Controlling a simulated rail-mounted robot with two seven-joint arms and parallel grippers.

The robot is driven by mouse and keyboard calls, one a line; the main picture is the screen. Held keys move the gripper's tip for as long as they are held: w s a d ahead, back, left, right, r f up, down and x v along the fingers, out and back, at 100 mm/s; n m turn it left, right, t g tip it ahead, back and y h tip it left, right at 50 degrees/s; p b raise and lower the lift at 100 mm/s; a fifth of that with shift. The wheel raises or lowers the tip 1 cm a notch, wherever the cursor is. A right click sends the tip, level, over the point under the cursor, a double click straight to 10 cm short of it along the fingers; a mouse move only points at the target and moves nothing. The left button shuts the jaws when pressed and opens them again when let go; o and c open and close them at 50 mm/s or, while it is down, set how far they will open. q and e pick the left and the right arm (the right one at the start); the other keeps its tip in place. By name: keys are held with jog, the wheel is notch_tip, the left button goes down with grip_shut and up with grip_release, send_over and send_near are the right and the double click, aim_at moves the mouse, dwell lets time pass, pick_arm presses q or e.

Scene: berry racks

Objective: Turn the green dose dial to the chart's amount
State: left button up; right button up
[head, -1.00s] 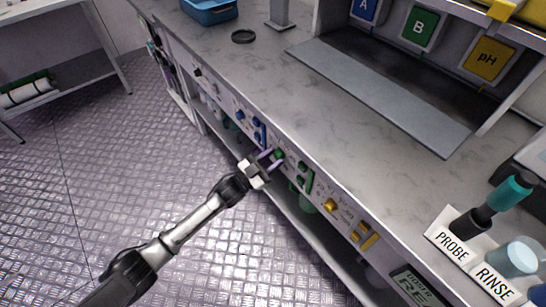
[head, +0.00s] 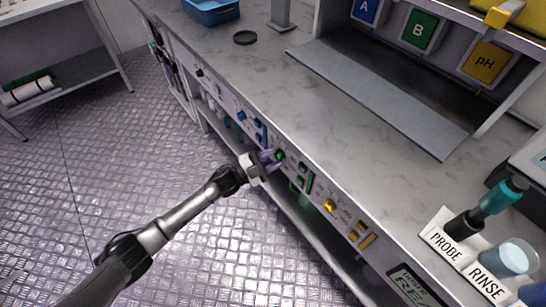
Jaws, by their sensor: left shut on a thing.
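The green dose dial (head: 280,155) sits on the front panel under the bench edge, between the blue and the yellow controls. My left gripper (head: 270,159) reaches in from the left and is shut on the green dial. The fingers hide part of the dial, and its scale marks are too small to read. Green controls (head: 303,177) are just right of the dial. The chart is not clearly visible. My right gripper is not in view.
Blue controls (head: 241,116) lie left of the dial and a yellow dial (head: 330,205) lies right. The bench top (head: 330,110) is above the panel. A probe holder (head: 440,238) and a rinse cup (head: 513,256) stand at the right. Open floor lies at the left.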

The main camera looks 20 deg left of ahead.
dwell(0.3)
pick_arm(q)
jog(key=o, duration=0.9)
jog(key=shift+s, duration=0.1)
jog(key=shift+s+a, duration=0.2)
jog(key=shift+a, duration=0.1)
jog(key=p+v, duration=0.3)
jog(key=v, duration=1)
